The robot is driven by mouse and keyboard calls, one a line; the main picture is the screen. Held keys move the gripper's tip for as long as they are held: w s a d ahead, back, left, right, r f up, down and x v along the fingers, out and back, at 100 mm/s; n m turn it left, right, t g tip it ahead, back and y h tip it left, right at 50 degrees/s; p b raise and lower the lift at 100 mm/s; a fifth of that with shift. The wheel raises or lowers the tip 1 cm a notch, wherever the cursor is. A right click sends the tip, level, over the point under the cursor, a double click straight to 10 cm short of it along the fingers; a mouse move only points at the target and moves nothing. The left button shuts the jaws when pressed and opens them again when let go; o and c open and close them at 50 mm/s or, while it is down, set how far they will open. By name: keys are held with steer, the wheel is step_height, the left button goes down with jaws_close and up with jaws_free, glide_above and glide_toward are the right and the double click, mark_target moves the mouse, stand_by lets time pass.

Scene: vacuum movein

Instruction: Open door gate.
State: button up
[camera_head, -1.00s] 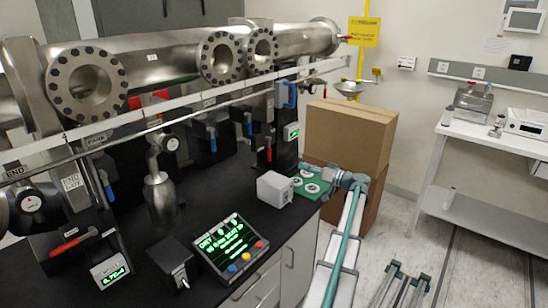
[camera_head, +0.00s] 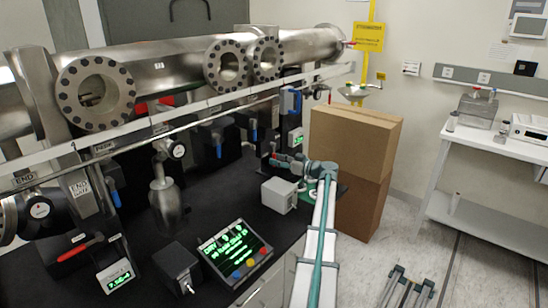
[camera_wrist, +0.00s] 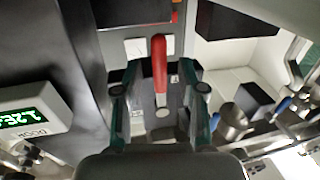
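In the wrist view a red lever handle (camera_wrist: 159,64) points toward me from a dark mount with pale plates behind it. My gripper (camera_wrist: 161,92) is open, with one teal-and-black finger on each side of the handle and visible gaps between. In the head view my gripper (camera_head: 278,162) is low at the right end of the pipe assembly, in front of a dark upright valve unit (camera_head: 291,118) with a blue handle. It largely hides the red handle there.
A grey box (camera_head: 279,194) stands on the black bench just below my gripper. Stacked cardboard boxes (camera_head: 352,140) are close on the right. The steel pipe (camera_head: 180,66) and a pale rail (camera_head: 215,100) run above. A control panel (camera_head: 236,250) lies at the front.

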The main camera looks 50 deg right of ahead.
steer(key=shift+w+a, duration=0.15)
steer(key=shift+w, duration=0.85)
jaws_close()
